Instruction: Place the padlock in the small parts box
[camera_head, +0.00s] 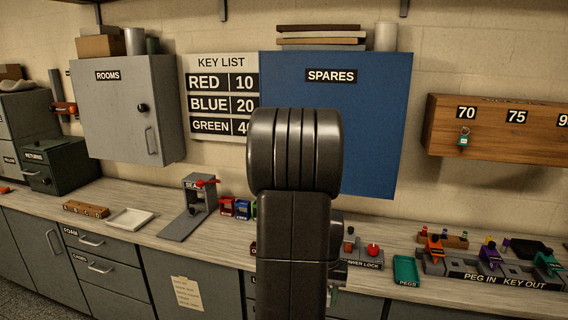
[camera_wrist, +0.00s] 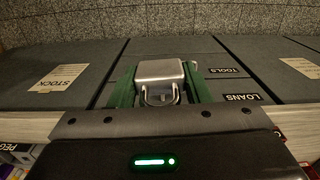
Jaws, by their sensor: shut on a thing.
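In the wrist view, my gripper (camera_wrist: 160,82) is shut on a silver padlock (camera_wrist: 160,70). The padlock sits between the two dark green fingers, with its shackle toward the wrist. It is held in front of the grey cabinet fronts, clear of the counter as far as I can tell. I cannot identify a box marked for small parts in either view.
A shallow white tray (camera_head: 130,219) lies on the counter (camera_head: 120,239) at left, beside a grey stand (camera_head: 197,205). At right are a green tray (camera_head: 406,270) by the PEGS label and a key peg rack (camera_head: 490,272). Drawers marked TOOLS (camera_wrist: 222,71) and LOANS (camera_wrist: 240,98) show below.

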